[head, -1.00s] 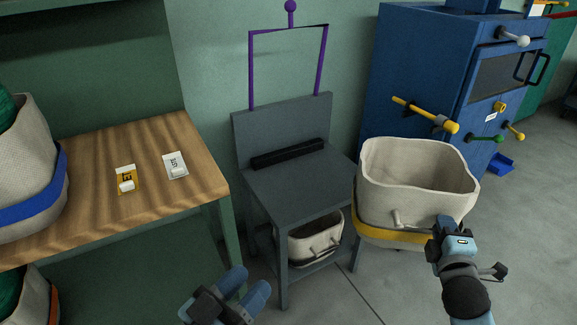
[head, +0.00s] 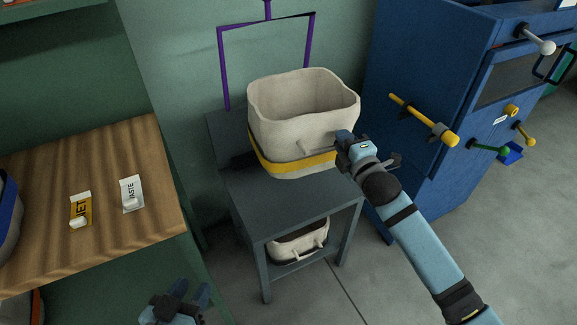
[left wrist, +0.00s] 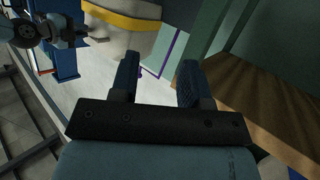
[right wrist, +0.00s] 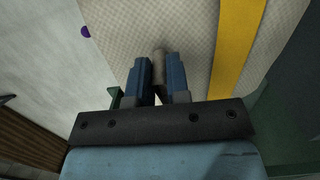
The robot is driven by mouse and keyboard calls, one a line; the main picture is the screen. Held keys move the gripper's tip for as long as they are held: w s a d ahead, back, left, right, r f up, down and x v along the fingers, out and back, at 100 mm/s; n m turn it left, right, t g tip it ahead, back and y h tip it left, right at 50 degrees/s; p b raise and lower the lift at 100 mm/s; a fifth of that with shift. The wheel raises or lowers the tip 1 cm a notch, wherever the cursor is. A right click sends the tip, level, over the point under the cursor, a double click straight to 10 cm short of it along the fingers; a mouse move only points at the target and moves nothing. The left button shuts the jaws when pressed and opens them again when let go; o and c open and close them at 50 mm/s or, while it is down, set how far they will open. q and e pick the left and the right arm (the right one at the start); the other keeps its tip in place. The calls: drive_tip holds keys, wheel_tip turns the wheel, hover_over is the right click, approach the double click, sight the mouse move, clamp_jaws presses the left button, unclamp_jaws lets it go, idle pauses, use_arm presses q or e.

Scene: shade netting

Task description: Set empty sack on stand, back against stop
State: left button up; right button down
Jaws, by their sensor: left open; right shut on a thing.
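The empty beige sack (head: 285,123) with a yellow band is upright over the grey stand (head: 285,208), toward its back. I cannot tell whether its bottom touches the top. The sack mostly hides the black stop (head: 241,160), so any contact there is unclear. My right gripper (head: 347,147) is shut on the sack's front handle, which also shows between its fingers in the right wrist view (right wrist: 158,70). My left gripper (head: 192,292) is open and empty, low in front of the wooden table. The sack also shows in the left wrist view (left wrist: 115,45).
A purple frame (head: 224,70) rises behind the stand. Another sack (head: 297,243) sits on the lower shelf. A blue cabinet (head: 420,80) with a yellow bar (head: 425,120) stands right.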

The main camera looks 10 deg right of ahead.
wheel_tip(320, 180, up, 4)
drive_tip(key=n+y+p, duration=0.1)
drive_tip(key=p, duration=0.1)
hover_over(331, 165)
drive_tip(key=s, duration=0.1)
drive_tip(key=shift+s+d+g, duration=0.1)
drive_tip(key=shift+d+g, duration=0.15)
drive_tip(key=shift+g, duration=0.05)
drive_tip(key=shift+w+f, duration=0.25)
drive_tip(key=shift+f, duration=0.1)
wheel_tip(331, 165, down, 14)
drive_tip(key=b, duration=0.3)
drive_tip(key=shift+f, duration=0.45)
wheel_tip(331, 165, down, 4)
drive_tip(key=shift+f+b, duration=0.2)
drive_tip(key=shift+b, duration=0.45)
drive_tip(key=c, duration=1.1)
unclamp_jaws()
use_arm(q)
drive_tip(key=shift+g+y, duration=0.5)
drive_tip(key=shift+g, duration=0.3)
drive_tip(key=f, duration=0.1)
drive_tip(key=s+a+f, duration=0.2)
drive_tip(key=f, duration=0.1)
